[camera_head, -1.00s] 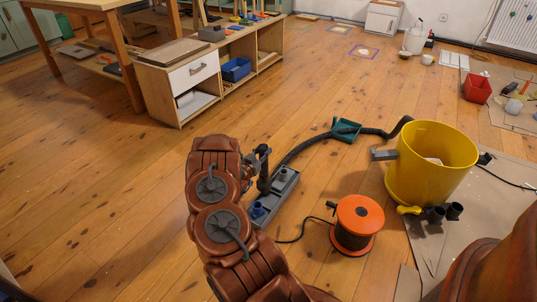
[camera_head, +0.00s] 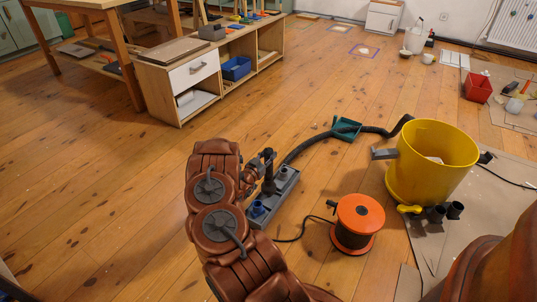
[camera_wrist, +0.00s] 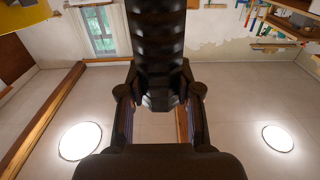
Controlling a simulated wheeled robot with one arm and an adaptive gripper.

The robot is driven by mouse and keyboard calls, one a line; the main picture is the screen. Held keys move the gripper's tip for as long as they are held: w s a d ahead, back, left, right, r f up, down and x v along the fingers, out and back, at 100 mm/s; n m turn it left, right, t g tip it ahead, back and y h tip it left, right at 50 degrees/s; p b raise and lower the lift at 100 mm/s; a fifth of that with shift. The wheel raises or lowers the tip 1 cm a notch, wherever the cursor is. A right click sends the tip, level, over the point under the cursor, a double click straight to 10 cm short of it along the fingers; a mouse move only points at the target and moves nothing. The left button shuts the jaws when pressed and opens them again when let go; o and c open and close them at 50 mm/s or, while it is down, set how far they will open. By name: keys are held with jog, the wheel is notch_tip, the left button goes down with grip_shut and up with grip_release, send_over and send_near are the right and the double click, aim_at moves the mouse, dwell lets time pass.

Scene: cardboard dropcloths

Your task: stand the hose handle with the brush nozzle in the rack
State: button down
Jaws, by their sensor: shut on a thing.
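The black hose handle (camera_head: 268,185) stands roughly upright over the middle of the long grey rack (camera_head: 288,186). My gripper (camera_head: 262,164) is shut around its upper part. In the wrist view, my gripper's fingers (camera_wrist: 160,98) close on both sides of the dark ribbed hose (camera_wrist: 155,45). The handle's lower end meets the rack in the picture; I cannot tell whether it is inside a socket or just above one. A brush nozzle cannot be made out. A blue-topped piece (camera_head: 257,209) is at the rack's near end.
The black hose (camera_head: 320,142) runs past a teal dustpan-like thing (camera_head: 346,129) towards a yellow bin (camera_head: 432,165). An orange cable reel (camera_head: 359,217) stands right of the rack. Dark nozzle pieces (camera_head: 454,210) sit by the bin. The floor left of my arm is clear.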

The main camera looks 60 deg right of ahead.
jog(key=shift+f+b, duration=1.8)
jog(key=shift+f, duration=1.65)
jog(key=c, duration=0.7)
grip_release()
jog(key=shift+a, duration=0.1)
jog(key=a, duration=1.1)
jog(key=shift+s+a, duration=0.25)
jog(key=shift+a, duration=0.15)
